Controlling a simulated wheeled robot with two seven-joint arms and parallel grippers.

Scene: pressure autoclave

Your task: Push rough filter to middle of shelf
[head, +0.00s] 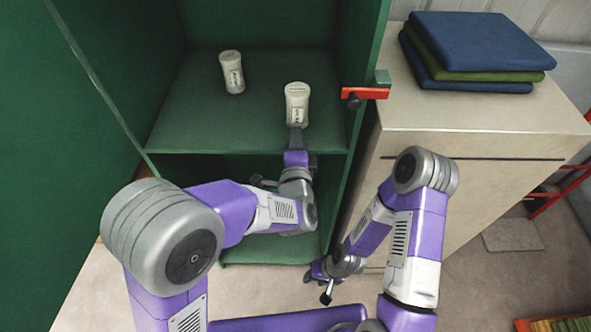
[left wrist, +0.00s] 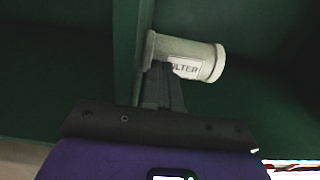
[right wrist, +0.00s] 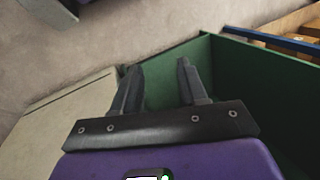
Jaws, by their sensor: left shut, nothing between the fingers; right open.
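Two pale filter canisters stand upright on the green upper shelf (head: 180,135). One filter canister (head: 232,72) is at the back left. The other filter canister (head: 297,103) is at the front right; in the left wrist view (left wrist: 210,62) its label shows "...LTER". I cannot read "rough" on either one. My left gripper (head: 296,132) is shut and empty, its tips at the near side of the front right canister, touching or very close; its fingertips (left wrist: 158,72) overlap the canister's label edge. My right gripper (head: 326,284) is open and empty, low outside the cabinet, right of the lower shelf.
The cabinet's right wall (head: 357,75) has a red latch (head: 365,93). The open green door (head: 70,200) is at left. A beige cabinet (head: 470,110) with folded cloths (head: 480,45) stands at right. The shelf between and behind the canisters is clear.

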